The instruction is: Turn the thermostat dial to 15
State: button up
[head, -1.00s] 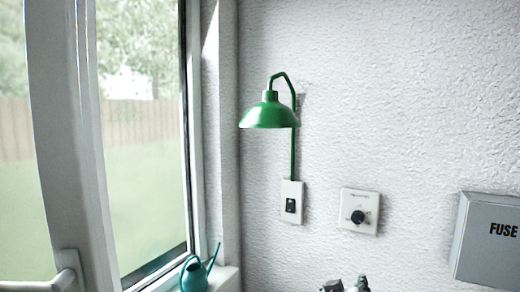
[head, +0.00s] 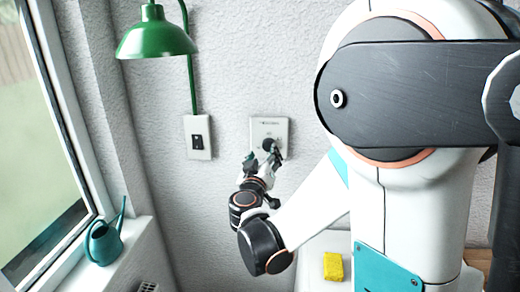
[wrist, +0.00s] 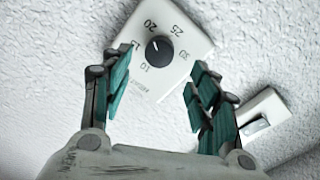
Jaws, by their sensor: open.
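The thermostat is a white square plate (head: 282,128) on the wall, and it also shows in the wrist view (wrist: 193,40). Its round black dial (wrist: 160,49) is ringed by the numbers 10, 15, 20, 25 and 30. A small pale mark on the dial appears to point up-left, between 15 and 20. My gripper (wrist: 158,60) is open, its teal-padded fingers on either side of the dial in the picture. I cannot tell whether they touch it. In the head view my gripper (head: 263,157) is just below the plate and partly covers the dial.
A light switch (head: 197,137) is left of the thermostat, below a green wall lamp (head: 155,36). A teal watering can (head: 104,240) stands on the window sill. A yellow sponge (head: 333,266) lies on a white surface below. My arm hides much of the right side.

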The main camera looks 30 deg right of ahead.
aim_at(268, 147)
jog(key=x, duration=0.6)
jog(key=shift+w+d, duration=0.1)
jog(key=c, duration=1.1)
